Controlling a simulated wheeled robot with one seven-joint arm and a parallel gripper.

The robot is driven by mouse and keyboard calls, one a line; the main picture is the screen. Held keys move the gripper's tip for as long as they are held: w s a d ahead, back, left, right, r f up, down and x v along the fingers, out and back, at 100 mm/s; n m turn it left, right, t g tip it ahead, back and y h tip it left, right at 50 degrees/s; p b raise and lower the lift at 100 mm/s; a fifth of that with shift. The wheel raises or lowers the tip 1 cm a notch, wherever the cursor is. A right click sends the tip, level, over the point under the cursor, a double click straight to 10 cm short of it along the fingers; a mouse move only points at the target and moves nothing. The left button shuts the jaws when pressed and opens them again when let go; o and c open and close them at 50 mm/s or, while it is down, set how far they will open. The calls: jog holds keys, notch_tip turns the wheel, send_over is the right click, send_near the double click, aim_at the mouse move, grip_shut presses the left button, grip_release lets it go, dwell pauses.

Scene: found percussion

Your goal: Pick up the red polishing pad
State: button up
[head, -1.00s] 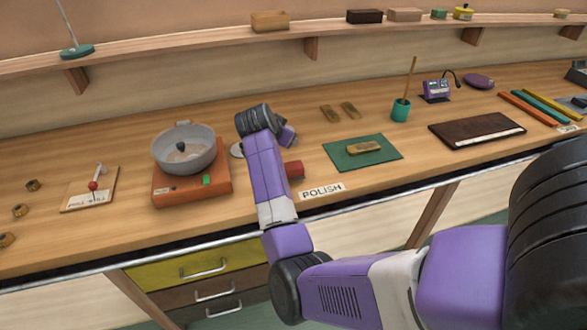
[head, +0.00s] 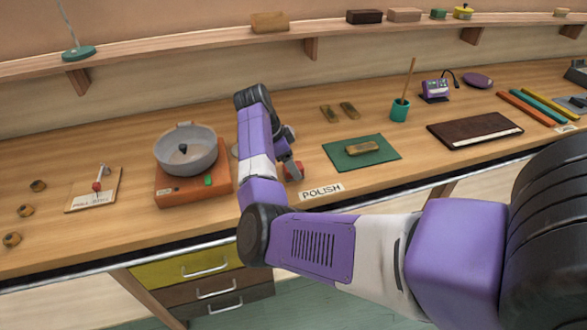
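The red polishing pad (head: 293,173) lies on the bench just behind the POLISH label (head: 321,191). It is partly hidden by my gripper and arm. My gripper (head: 293,163) points down at the pad, with its fingertips at or right over it. I cannot tell whether the fingers touch the pad or how far apart they are.
Left of my arm, a grey bowl (head: 186,149) sits on an orange base (head: 178,191). A green mat (head: 386,148) with a brass-coloured block (head: 363,147) lies to the right. A pale disc (head: 235,151) is partly hidden behind my arm.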

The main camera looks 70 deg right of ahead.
jog(key=shift+x, duration=1.05)
grip_shut()
jog(key=shift+r, duration=0.1)
notch_tip(320, 180, up, 20)
jog(key=b, duration=0.1)
jog(key=shift+b, duration=0.4)
